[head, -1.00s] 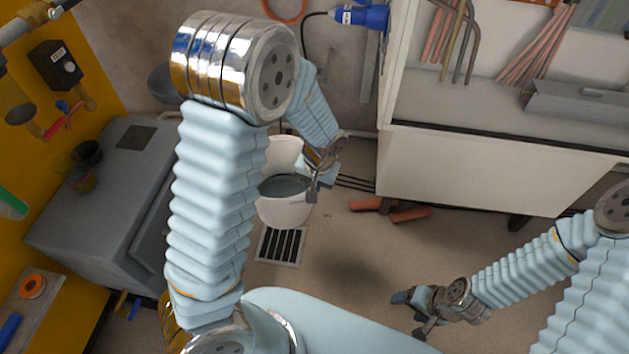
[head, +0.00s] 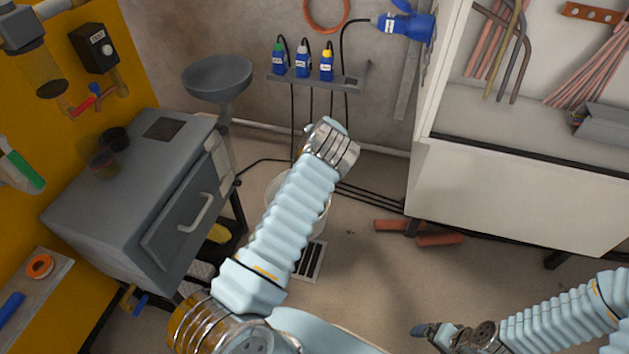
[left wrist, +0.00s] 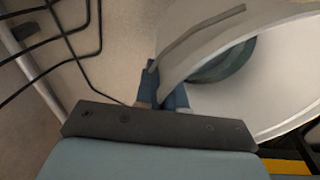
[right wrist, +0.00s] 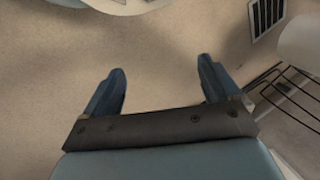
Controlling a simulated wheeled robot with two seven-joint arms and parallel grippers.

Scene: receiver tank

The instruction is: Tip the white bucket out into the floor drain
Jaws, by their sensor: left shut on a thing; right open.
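The white bucket (head: 281,188) stands at the far edge of the floor drain (head: 314,262), mostly hidden behind my left arm in the head view. In the left wrist view, the bucket's pale wall and rim (left wrist: 285,75) fill the upper right, with dark grey-green liquid inside. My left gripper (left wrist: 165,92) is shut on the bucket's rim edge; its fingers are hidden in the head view. I cannot tell whether the bucket is tilted. My right gripper (head: 427,333) is open and empty over bare floor, its two fingers apart in the right wrist view (right wrist: 160,90).
A grey cabinet (head: 125,190) stands left, with a grey funnel bowl (head: 217,78) behind it. Black cables (head: 370,196) run along the wall. Floor right of the drain is clear.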

